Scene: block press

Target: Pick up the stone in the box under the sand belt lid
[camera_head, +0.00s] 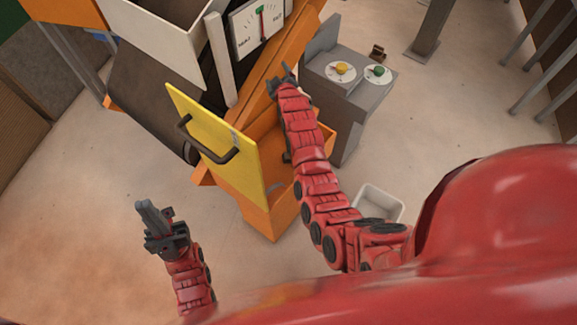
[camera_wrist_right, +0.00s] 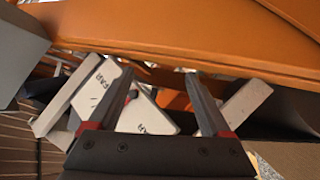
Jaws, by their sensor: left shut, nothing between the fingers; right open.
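The yellow lid (camera_head: 220,155) with its dark handle (camera_head: 205,142) stands raised at the front of the orange box (camera_head: 272,218) in the head view. The box's inside is partly hidden by the lid and my right arm, and I cannot make out the stone. My right gripper (camera_head: 283,76) is above and behind the box, near the orange frame. In the right wrist view its fingers (camera_wrist_right: 158,78) are spread, with no stone visible between them. My left gripper (camera_head: 148,212) is shut and empty, left of the lid and apart from it.
The orange machine frame (camera_head: 262,93) slopes beside my right gripper; an orange beam (camera_wrist_right: 190,40) crosses its wrist view. A dial panel (camera_head: 258,22) is above. A grey console (camera_head: 350,85) with yellow and green knobs stands right. A white bin (camera_head: 378,204) sits beside my right arm.

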